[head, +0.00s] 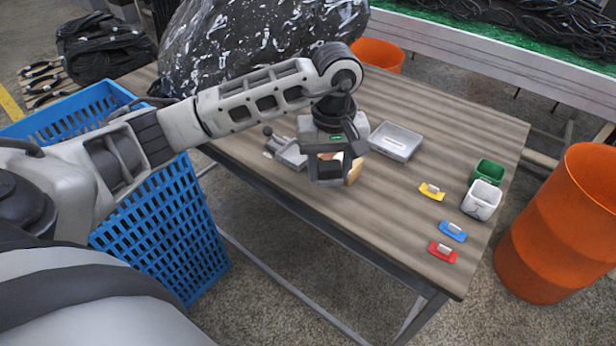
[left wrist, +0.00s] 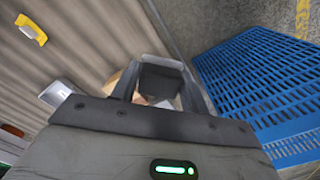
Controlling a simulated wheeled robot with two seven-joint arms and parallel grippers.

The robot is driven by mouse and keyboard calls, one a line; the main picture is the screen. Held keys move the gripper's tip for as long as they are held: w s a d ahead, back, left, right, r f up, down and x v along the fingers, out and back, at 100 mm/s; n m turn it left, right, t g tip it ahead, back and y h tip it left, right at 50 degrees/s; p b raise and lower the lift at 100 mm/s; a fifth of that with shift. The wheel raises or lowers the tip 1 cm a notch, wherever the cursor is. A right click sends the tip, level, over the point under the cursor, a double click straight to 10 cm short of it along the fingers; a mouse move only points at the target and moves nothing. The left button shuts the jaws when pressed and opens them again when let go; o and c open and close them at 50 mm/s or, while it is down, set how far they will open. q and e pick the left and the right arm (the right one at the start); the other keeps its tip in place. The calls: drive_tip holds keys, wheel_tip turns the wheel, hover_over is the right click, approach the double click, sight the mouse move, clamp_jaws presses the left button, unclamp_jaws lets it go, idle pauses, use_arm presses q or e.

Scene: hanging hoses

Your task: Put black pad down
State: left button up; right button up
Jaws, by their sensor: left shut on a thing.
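My left gripper (head: 328,172) hangs over the near-left part of the wooden table, pointing down. It is shut on the black pad, a dark block (left wrist: 160,82) between its fingers in the left wrist view. In the head view the pad is mostly hidden by the fingers. A tan wooden piece (head: 354,171) shows just behind the gripper; I cannot tell whether the pad touches it. My right gripper is in neither view.
A grey clamp-like device (head: 288,152) is left of the gripper, and a grey tray (head: 396,141) behind it to the right. A blue crate (head: 165,235) stands left.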

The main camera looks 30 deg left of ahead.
use_arm(q)
hover_over(309, 190)
wheel_tip(309, 190, down, 7)
drive_tip(key=shift+s+d+r, duration=0.1)
drive_tip(key=shift+d+r, duration=0.05)
drive_tip(key=shift+r, duration=0.05)
drive_tip(key=shift+a+f+p, duration=0.2)
drive_tip(key=shift+f+p, duration=0.35)
drive_tip(key=shift+f, duration=1.2)
drive_tip(key=shift+f, duration=0.2)
drive_tip(key=o, duration=0.9)
drive_tip(key=shift+r, duration=0.1)
